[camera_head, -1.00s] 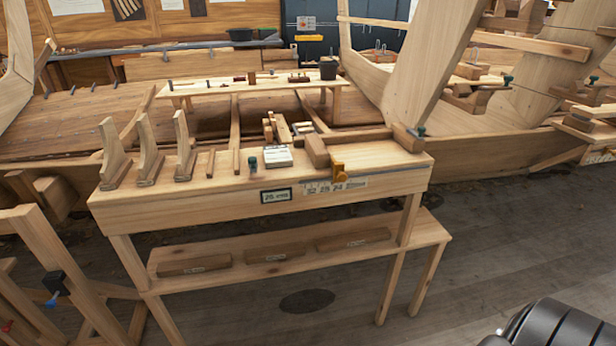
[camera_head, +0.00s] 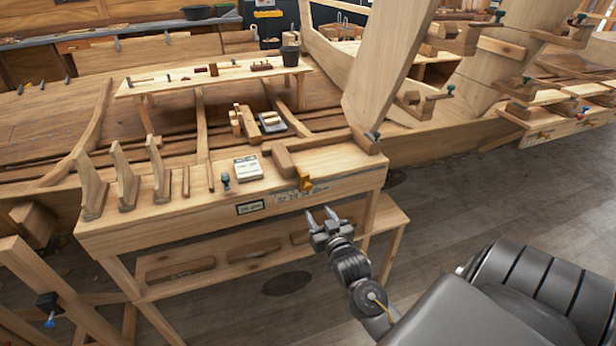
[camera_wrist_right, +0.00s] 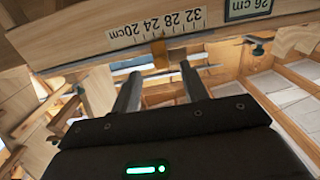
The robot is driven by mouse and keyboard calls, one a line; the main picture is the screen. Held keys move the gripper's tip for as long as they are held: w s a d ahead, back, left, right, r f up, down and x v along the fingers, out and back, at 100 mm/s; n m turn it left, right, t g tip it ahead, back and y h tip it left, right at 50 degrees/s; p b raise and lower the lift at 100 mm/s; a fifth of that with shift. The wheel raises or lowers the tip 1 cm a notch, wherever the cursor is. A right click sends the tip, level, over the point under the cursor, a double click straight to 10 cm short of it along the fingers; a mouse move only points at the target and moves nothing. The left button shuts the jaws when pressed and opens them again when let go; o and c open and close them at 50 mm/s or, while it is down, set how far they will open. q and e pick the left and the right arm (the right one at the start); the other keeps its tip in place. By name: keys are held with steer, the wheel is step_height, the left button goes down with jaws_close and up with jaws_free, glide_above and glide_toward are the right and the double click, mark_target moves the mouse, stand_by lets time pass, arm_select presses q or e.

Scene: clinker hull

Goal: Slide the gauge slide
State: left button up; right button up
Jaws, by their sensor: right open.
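The gauge slide (camera_head: 305,181) is a small yellow-orange block on the front edge of the workbench (camera_head: 130,238), at the bench's right part. It also shows in the right wrist view (camera_wrist_right: 159,52), beside a printed scale (camera_wrist_right: 155,29) marked from 20cm to 32. My right gripper (camera_head: 321,215) is open and empty, in front of the bench and a little below the slide, not touching it. In the right wrist view its two fingers (camera_wrist_right: 160,85) point toward the slide, which lies between their tips in the picture. My left gripper is not in view.
A label plate (camera_head: 251,207) reading 26 cm is on the bench front. On the bench top stand several wooden brackets (camera_head: 125,178), a white card (camera_head: 248,168) and a small green-topped tool (camera_head: 226,181). A lower shelf (camera_head: 225,274) holds wooden blocks. Open floor lies to the right.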

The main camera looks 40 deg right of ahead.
mark_target(309, 188)
steer(key=w+d+r+p, duration=0.1)
steer(key=w, duration=0.1)
steer(key=w+d+p, duration=0.1)
steer(key=w, duration=0.2)
steer(key=w+d+r, duration=0.1)
steer(key=w, duration=0.2)
steer(key=shift+w+d+r+p, duration=0.15)
steer(key=shift+w+r+p, duration=0.15)
steer(key=shift+p, duration=0.1)
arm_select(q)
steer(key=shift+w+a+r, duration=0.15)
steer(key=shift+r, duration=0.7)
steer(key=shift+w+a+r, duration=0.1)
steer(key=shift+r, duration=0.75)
arm_select(e)
steer(key=shift+x, duration=0.8)
jaws_close()
